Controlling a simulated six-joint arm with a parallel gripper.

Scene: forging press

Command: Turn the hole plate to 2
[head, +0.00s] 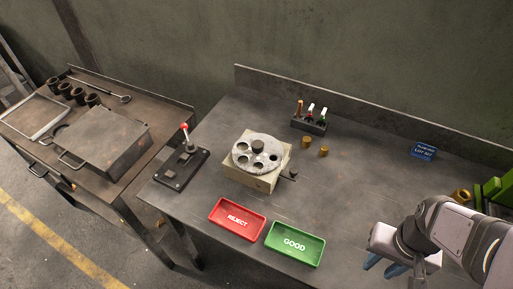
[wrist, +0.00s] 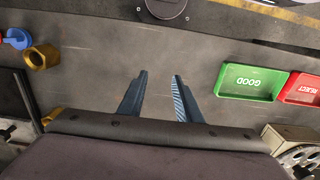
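The hole plate (head: 244,156) is a round grey disc with several holes and a dark central knob (head: 258,146). It lies on a cream block (head: 250,180) near the middle of the bench in the head view. Its edge also shows at the lower right of the wrist view (wrist: 301,158). Any numbers on the plate are too small to read. My gripper (head: 378,266) is at the lower right of the head view, well apart from the plate. In the wrist view its two blue fingers (wrist: 162,74) stand apart with nothing between them.
A red REJECT tray (head: 220,229) and a green GOOD tray (head: 273,255) lie in front of the block. A lever (head: 185,149) stands left of it. Brass pieces (head: 306,142) and a small tool rack (head: 300,124) are behind. The bench between gripper and block is mostly clear.

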